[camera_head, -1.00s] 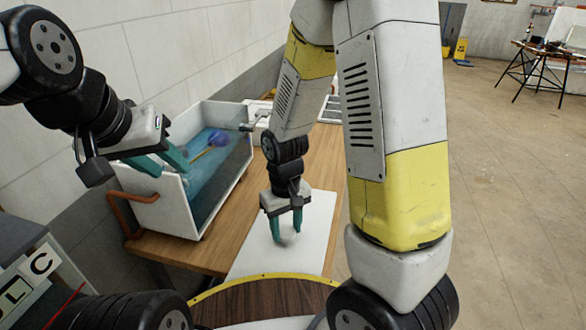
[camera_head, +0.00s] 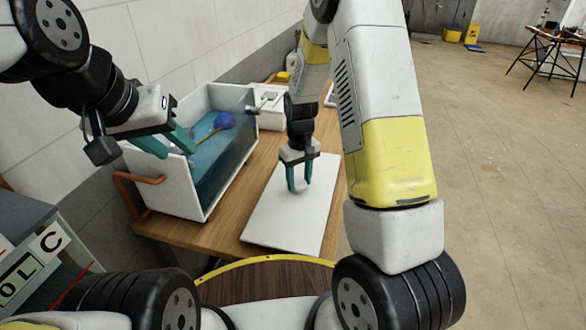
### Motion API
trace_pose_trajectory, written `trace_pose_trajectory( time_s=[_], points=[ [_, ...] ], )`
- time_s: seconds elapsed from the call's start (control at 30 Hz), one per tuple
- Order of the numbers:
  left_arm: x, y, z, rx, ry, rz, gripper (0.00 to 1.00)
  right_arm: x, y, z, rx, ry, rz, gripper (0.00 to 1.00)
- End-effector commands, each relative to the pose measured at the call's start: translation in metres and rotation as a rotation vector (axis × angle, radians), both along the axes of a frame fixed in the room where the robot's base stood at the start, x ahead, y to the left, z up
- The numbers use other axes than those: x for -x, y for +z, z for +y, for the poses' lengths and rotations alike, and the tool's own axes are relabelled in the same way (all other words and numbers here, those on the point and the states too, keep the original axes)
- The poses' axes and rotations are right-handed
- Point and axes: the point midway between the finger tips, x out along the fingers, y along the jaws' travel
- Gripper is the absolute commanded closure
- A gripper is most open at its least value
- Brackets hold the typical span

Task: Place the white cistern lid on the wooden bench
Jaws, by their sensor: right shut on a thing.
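The white cistern lid (camera_head: 287,222) is a flat white panel lying along the wooden bench (camera_head: 216,232), close to its right edge. It looks level; I cannot tell whether it touches the wood. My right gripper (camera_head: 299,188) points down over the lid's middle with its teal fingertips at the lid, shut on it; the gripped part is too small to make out. The open white cistern (camera_head: 163,188) stands left of the lid with blue water inside. My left gripper (camera_head: 168,146) is over the cistern's near left wall, its teal fingers apart.
A blue float (camera_head: 224,120) sits in the cistern's water. An orange pipe (camera_head: 128,192) bends at its left side. A white box (camera_head: 270,112) stands behind on the bench. The tiled wall bounds the left; open floor lies right.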

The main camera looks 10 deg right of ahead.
Motion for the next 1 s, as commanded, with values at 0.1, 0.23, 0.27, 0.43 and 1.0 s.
trace_pose_trajectory(
  time_s=[0.1, 0.23, 0.27, 0.43, 1.0],
  points=[
    [0.0, 0.0, 0.0, 0.0, 0.0, 0.0, 0.64, 0.0, -0.018, 0.0, 0.001, 0.0, 0.001, 1.0],
    [0.0, 0.0, 0.0, 0.0, 0.0, 0.0, 0.64, 0.0, -0.021, 0.0, 0.0, 0.0, -0.002, 1.0],
    [0.0, 0.0, 0.0, 0.0, 0.0, 0.0, 0.64, 0.0, -0.021, 0.0, 0.0, 0.0, -0.002, 1.0],
    [0.0, 0.0, 0.0, 0.0, 0.0, 0.0, 0.64, 0.0, -0.022, 0.0, 0.001, 0.0, -0.001, 1.0],
    [0.0, 0.0, 0.0, 0.0, 0.0, 0.0, 0.64, 0.0, -0.02, 0.0, 0.0, -0.001, -0.002, 0.34]
  ],
)
